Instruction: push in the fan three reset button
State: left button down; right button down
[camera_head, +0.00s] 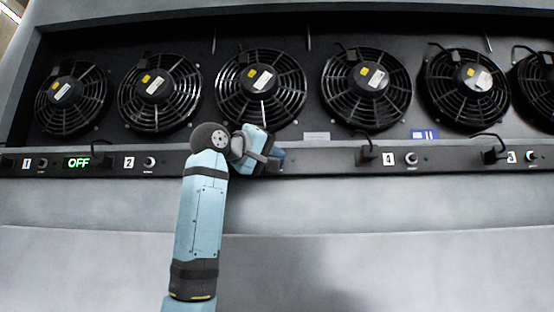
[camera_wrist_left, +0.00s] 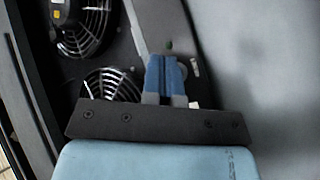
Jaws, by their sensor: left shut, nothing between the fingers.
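I cannot tell whether the fingertips touch the strip. My right gripper is not in view.
Several black fans (camera_head: 261,88) stand in a row above the strip. Label 4 (camera_head: 388,158) with its button (camera_head: 410,158), label 2 (camera_head: 129,162) and a green OFF display (camera_head: 78,162) are also on the strip. Black plugs with cables (camera_head: 494,156) stick out. The grey panel below is clear.

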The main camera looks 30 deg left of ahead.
pick_arm(q)
jog(key=s+d, duration=0.1)
jog(key=s+b, duration=0.1)
jog(key=s+d, duration=0.1)
jog(key=s, duration=0.1)
jog(key=shift+d, duration=0.3)
dwell(0.3)
